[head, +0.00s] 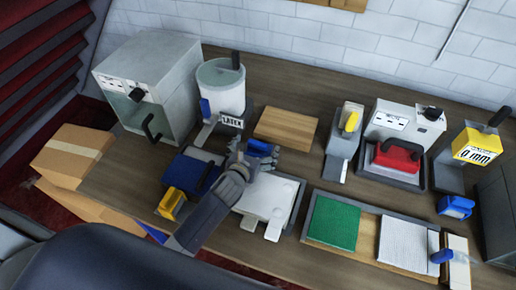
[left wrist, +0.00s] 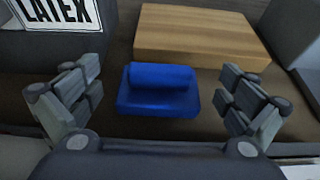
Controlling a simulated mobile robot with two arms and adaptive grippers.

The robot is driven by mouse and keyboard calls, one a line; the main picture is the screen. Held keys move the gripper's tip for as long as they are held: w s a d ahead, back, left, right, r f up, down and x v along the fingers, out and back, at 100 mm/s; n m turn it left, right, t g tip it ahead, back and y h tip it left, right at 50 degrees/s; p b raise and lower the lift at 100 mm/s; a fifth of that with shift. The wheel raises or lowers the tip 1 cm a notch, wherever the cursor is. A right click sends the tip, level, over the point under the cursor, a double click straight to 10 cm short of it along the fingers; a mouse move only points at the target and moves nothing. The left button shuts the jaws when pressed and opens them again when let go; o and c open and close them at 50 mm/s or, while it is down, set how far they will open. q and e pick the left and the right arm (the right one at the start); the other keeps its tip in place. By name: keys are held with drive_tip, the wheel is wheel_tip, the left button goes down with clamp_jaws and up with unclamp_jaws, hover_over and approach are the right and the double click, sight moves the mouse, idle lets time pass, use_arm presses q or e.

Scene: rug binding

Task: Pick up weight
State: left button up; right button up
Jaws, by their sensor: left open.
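A blue block with a rounded grip on top, which looks like the weight (left wrist: 158,98), sits on the dark wooden table in the middle of the left wrist view. In the head view the blue weight (head: 260,146) shows just beyond my left gripper (head: 256,160), which partly hides it. My left gripper is open, with one finger to each side of the weight in the left wrist view and nothing held. No contact shows. My right gripper is in neither view.
A wooden board (head: 286,129) lies just behind the weight. The white LATEX container (head: 221,88) stands to its left. A tray with a white sheet (head: 268,197) lies below my left gripper.

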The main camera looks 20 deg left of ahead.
use_arm(q)
drive_tip(key=c, duration=2)
drive_tip(key=shift+w+r, duration=0.1)
drive_tip(key=shift+r, duration=0.1)
drive_tip(key=shift+c, duration=0.4)
drive_tip(key=shift+r, duration=0.1)
